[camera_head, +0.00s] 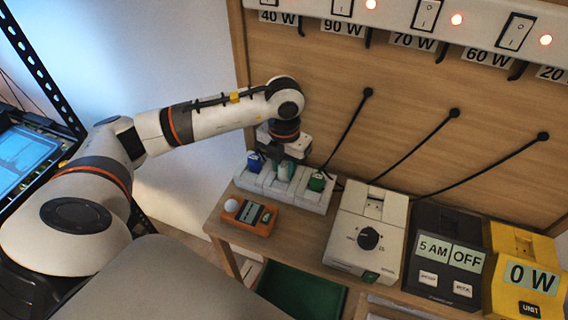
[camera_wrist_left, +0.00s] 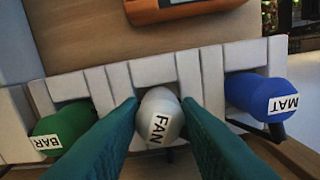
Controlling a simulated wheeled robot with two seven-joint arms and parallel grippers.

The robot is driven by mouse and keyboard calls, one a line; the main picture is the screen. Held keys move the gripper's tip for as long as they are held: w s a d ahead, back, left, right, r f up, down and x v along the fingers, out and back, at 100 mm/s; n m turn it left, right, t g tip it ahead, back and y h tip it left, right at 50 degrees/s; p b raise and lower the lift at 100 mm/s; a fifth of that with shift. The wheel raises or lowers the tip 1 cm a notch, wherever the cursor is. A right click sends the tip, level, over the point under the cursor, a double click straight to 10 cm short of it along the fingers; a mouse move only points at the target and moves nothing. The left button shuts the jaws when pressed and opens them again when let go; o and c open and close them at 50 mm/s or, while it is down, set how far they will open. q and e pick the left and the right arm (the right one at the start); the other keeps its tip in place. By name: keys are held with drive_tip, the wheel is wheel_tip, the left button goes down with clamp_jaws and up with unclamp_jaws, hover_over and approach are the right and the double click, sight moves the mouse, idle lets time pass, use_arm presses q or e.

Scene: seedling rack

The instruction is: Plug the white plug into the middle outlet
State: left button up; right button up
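The white plug (camera_wrist_left: 160,112), marked FAN, stands at the middle outlet of the white power strip (camera_wrist_left: 205,75). A green plug (camera_wrist_left: 62,124) marked BAR and a blue plug (camera_wrist_left: 258,95) marked MAT are at the outlets either side. In the head view the strip (camera_head: 310,201) lies on the bench, with the blue plug (camera_head: 255,161) left and the green plug (camera_head: 317,181) right. My left gripper (camera_head: 285,168) is over the middle, its teal fingers close against both sides of the white plug. How deep that plug sits is hidden. My right gripper is out of view.
Black cables hang down the wooden back panel (camera_head: 420,110); a switch row is above.

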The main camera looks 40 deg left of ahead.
use_arm(q)
drive_tip(key=o, duration=0.5)
drive_tip(key=shift+c, duration=0.2)
wheel_tip(320, 180, up, 12)
drive_tip(key=b, duration=0.1)
drive_tip(key=shift+b, duration=0.4)
